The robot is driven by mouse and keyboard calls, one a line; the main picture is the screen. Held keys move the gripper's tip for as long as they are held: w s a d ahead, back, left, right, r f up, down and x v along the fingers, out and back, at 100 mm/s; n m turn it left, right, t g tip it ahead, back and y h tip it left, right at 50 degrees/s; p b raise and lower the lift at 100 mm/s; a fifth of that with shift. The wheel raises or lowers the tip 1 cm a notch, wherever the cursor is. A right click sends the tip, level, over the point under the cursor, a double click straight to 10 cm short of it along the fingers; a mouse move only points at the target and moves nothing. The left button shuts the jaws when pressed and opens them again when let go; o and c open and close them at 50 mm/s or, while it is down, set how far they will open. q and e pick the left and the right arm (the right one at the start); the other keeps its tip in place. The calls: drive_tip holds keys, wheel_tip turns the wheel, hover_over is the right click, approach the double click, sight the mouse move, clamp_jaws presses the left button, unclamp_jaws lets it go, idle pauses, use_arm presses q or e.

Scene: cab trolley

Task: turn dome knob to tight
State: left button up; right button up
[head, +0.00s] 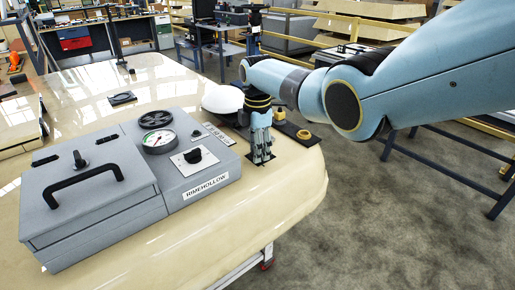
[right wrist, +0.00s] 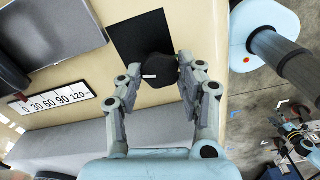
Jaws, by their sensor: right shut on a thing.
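A black knob (right wrist: 160,72) with a short white mark sits on a black square plate (right wrist: 138,36) on the cream table top. My right gripper (right wrist: 161,64) is shut on the knob, with one finger on each side of it. In the head view my right gripper (head: 262,158) points straight down at the table's right end, right of the grey console, and hides the knob. A white dome (head: 222,99) stands just behind it. I cannot read any tight mark.
A grey lidded box (head: 92,195) stands left.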

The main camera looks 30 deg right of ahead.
drive_tip(key=shift+c, duration=1.1)
